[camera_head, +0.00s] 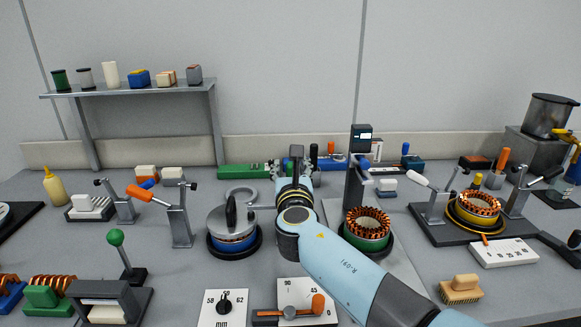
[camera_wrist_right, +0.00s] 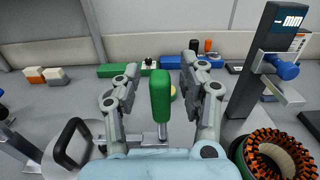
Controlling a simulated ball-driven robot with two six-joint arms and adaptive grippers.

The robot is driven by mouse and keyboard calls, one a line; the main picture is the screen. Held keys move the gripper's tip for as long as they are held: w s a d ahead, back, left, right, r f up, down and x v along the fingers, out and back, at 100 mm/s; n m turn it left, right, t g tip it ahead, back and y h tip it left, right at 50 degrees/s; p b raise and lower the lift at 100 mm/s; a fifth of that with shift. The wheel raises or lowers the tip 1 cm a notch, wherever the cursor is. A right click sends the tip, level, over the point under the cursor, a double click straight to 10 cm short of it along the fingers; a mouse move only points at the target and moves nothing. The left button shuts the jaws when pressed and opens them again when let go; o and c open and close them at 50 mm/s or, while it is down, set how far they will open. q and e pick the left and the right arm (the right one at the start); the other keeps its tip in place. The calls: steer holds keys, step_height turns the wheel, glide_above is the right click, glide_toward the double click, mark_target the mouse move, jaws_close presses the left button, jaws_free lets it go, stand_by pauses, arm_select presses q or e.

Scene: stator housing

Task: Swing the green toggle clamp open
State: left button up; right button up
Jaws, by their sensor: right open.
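The green toggle clamp shows in the right wrist view as an upright green handle (camera_wrist_right: 160,98) on a grey stem. My right gripper (camera_wrist_right: 160,70) is open, with one finger on each side of the handle and a visible gap to both. A grey bar (camera_head: 262,207), which seems to be the clamp's arm, runs left from behind my gripper (camera_head: 292,168) towards a round lid (camera_head: 226,220) with a black grip. The lid covers a blue-banded housing (camera_head: 236,243). My left gripper is not in view.
An orange-handled clamp (camera_head: 178,215) stands left of the lid. A grey column (camera_head: 353,185) and a copper-wound stator (camera_head: 367,228) stand to the right. A dial plate (camera_head: 222,308) lies in front. Green and blue blocks line the wall behind.

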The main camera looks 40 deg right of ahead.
jaws_close()
stand_by(0.4)
steer(key=s+d+f+m+b, duration=0.4)
steer(key=d+m+b, duration=0.3)
steer(key=m+b, duration=0.4)
steer(key=shift+f+m, duration=0.4)
steer(key=shift+m, duration=0.2)
steer(key=shift+s+a, duration=0.1)
stand_by(0.5)
